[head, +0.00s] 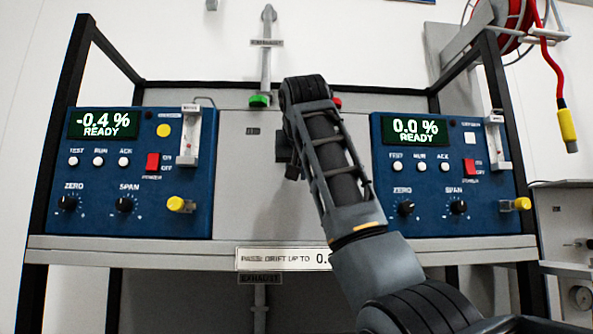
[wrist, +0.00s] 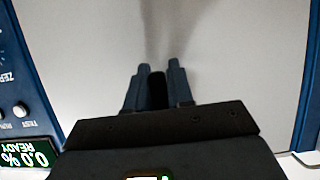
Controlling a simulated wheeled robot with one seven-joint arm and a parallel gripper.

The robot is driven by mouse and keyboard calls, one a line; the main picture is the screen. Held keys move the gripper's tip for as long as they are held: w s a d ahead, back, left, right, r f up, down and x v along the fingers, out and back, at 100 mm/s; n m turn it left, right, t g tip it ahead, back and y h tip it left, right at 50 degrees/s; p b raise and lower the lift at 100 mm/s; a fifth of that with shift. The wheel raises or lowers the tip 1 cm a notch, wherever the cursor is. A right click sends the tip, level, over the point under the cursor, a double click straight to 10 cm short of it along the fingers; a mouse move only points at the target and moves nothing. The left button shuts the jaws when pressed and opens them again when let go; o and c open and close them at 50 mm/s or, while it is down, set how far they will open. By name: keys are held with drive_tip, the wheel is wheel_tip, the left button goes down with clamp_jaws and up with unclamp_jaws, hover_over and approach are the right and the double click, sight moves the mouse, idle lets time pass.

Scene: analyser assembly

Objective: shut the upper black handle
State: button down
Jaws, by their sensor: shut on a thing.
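A black handle (wrist: 157,86) shows between the two fingers of my gripper (wrist: 159,72) in the wrist view. The fingers are closed on it from both sides, in front of the plain grey panel. Only a short dark piece of the handle shows; the rest is hidden by the fingers and the gripper body, so I cannot tell how it is turned. In the head view my own arm covers the middle of the panel, and the handle cannot be made out there.
Blue analysers stand on the left (head: 130,170) and right (head: 455,175), reading -0.4 % and 0.0 %. Between them is a grey panel (head: 240,190) with a green marker (head: 259,100) and a red marker (head: 336,103). A shelf edge (head: 130,250) runs below.

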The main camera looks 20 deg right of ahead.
drive_tip(key=shift+f, duration=0.1)
drive_tip(key=c, duration=1.1)
unclamp_jaws()
drive_tip(key=shift+s, duration=0.1)
drive_tip(key=shift+b+v, duration=1.3)
drive_tip(key=shift+v, duration=2.5)
